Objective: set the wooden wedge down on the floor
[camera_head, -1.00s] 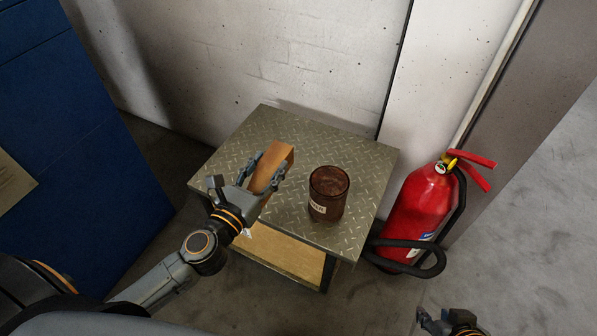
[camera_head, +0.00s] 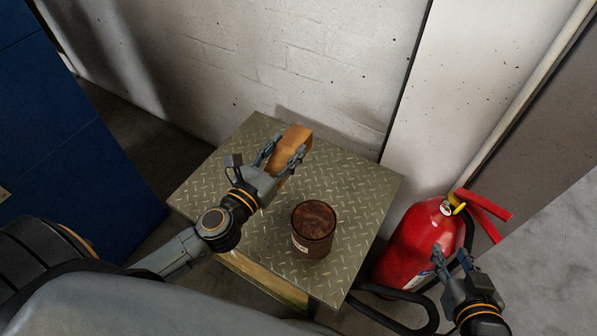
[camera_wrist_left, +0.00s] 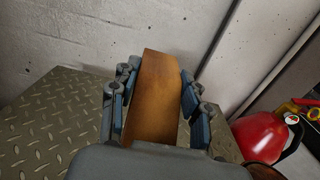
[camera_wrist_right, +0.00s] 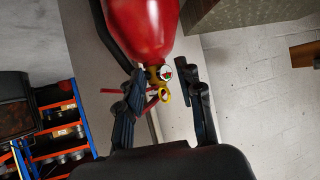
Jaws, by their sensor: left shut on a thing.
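The wooden wedge (camera_head: 292,150) is an orange-brown block. My left gripper (camera_head: 280,158) is shut on it over the metal table, near the table's back part. In the left wrist view the wedge (camera_wrist_left: 155,100) stands between both fingers (camera_wrist_left: 152,95). I cannot tell whether the wedge touches the table top. My right gripper (camera_head: 452,268) is at the lower right, in front of the fire extinguisher. In the right wrist view its fingers (camera_wrist_right: 160,100) are apart with nothing held between them. Bare floor (camera_head: 550,255) shows at the right.
A small table (camera_head: 350,190) with a diamond-plate top carries a brown jar (camera_head: 314,228) right of my left gripper. A red fire extinguisher (camera_head: 415,240) with a black hose stands right of the table. A blue cabinet (camera_head: 70,140) is at the left, a white wall (camera_head: 300,60) behind.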

